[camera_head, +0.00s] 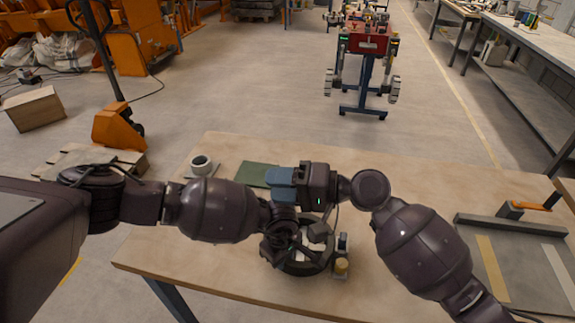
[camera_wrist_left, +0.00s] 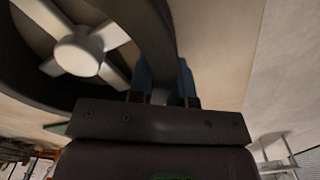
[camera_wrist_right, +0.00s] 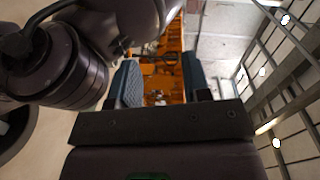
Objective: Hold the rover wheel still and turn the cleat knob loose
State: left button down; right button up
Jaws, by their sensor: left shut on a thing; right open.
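The rover wheel (camera_head: 299,268), a dark ring with pale spokes, sits on the wooden table below my arms. It fills the upper left of the left wrist view (camera_wrist_left: 155,30). My left gripper (camera_wrist_left: 160,85) is shut on the wheel's rim; in the head view its fingers are largely hidden among arm and wheel. A small yellow knob (camera_head: 341,266) stands at the wheel's right side; I cannot tell whether it is the cleat knob. My right gripper (camera_head: 280,183) is open and empty above the wheel, pointing left. It shows blue pads in the right wrist view (camera_wrist_right: 160,82).
A green mat (camera_head: 255,175) and a white cup-like object (camera_head: 201,164) lie at the table's back left. The table's front left is clear.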

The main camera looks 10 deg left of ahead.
jog(key=shift+w+d+r+n+h, duration=0.15)
jog(key=shift+w+n+h, duration=0.7)
jog(key=shift+h, duration=0.6)
jog(key=shift+w+d+r+n+h, duration=0.1)
jog(key=shift+w+r+n+h, duration=0.1)
jog(key=shift+w+n+h, duration=0.75)
jog(key=shift+w+d+r+n+h, duration=0.15)
jog(key=shift+w+n+h, duration=0.3)
jog(key=shift+n+h, duration=1.05)
jog(key=shift+m+h, duration=0.5)
